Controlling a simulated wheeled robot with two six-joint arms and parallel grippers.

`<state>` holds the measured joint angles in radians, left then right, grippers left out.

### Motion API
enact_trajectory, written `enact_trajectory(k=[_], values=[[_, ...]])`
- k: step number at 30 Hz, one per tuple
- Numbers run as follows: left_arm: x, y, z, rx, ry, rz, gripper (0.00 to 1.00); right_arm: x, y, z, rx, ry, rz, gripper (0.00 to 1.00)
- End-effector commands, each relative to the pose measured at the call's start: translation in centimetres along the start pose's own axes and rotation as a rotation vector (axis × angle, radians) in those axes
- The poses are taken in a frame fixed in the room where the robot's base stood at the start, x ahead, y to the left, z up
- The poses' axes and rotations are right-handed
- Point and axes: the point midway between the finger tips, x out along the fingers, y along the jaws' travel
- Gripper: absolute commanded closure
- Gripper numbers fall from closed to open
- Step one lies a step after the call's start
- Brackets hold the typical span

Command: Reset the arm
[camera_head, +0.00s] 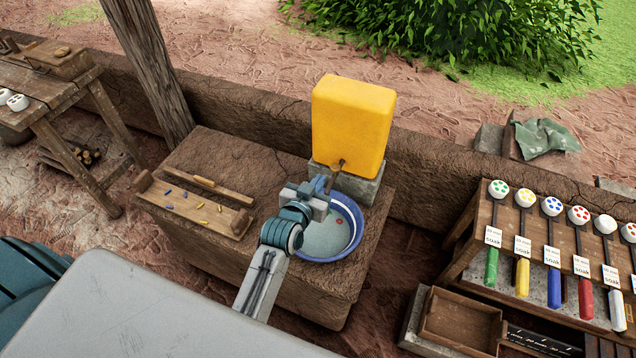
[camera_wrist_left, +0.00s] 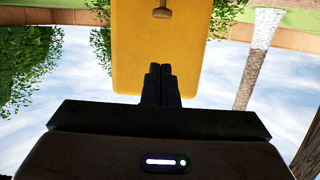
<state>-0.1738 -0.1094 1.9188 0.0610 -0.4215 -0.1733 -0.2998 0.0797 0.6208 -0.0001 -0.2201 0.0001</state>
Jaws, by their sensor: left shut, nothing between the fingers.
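My left arm reaches up from the bottom of the head view. Its gripper (camera_head: 318,190) is over the left part of a blue-rimmed basin, just in front of the yellow water container (camera_head: 352,122) and its spout. In the left wrist view my left gripper's dark fingers (camera_wrist_left: 160,84) are together and empty, with the yellow container (camera_wrist_left: 160,45) behind them. The picture there is upside down, and a small knob (camera_wrist_left: 162,13) shows on the container. My right gripper does not show in either view.
The basin (camera_head: 357,228) holds water and a small red thing. A wooden tray (camera_head: 180,212) with small coloured pieces lies left on the mud block (camera_head: 245,158). A rack (camera_head: 560,228) with several coloured, tagged tools stands right. A low wall (camera_head: 430,180) runs behind.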

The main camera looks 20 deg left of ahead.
Motion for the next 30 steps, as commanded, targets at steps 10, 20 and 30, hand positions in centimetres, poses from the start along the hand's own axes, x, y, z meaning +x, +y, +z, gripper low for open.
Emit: enact_trajectory(k=[10,20,30], values=[[0.0,0.0,0.0,0.000,-0.001,0.000,1.00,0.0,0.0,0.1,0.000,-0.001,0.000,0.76],[-7.5,-2.2,5.0,0.039,-0.329,0.016,1.00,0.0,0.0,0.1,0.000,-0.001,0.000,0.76],[-19.2,-4.6,8.9,0.076,-0.745,-0.007,1.00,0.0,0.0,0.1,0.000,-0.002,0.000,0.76]])
